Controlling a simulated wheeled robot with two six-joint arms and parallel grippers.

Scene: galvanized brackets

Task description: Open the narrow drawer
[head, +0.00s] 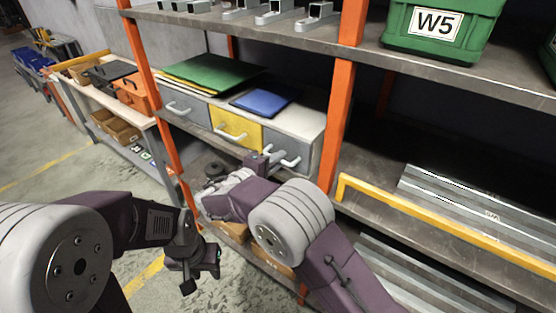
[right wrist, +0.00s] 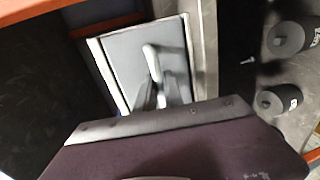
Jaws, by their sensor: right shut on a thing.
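A drawer unit under the shelf has a grey left drawer (head: 187,108), a yellow middle drawer (head: 236,126) and a grey right drawer (head: 300,148), each with a pale handle. My right gripper (head: 268,158) is at the right drawer's handle (head: 290,161) and shut on it. In the right wrist view the grey drawer front (right wrist: 125,62) and its white handle (right wrist: 152,62) show, with the fingers (right wrist: 157,97) at the handle's lower part. I cannot tell whether the drawer stands out from the unit. My left gripper (head: 200,274) hangs empty, low at the left, with its fingers apart.
Green (head: 212,73) and blue (head: 263,101) flat items lie on the drawer unit. Orange uprights (head: 340,100) flank it. A green W5 bin (head: 440,55) stands on the upper shelf. A yellow rail (head: 440,222) edges the lower right shelf, beside metal profiles (head: 480,205).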

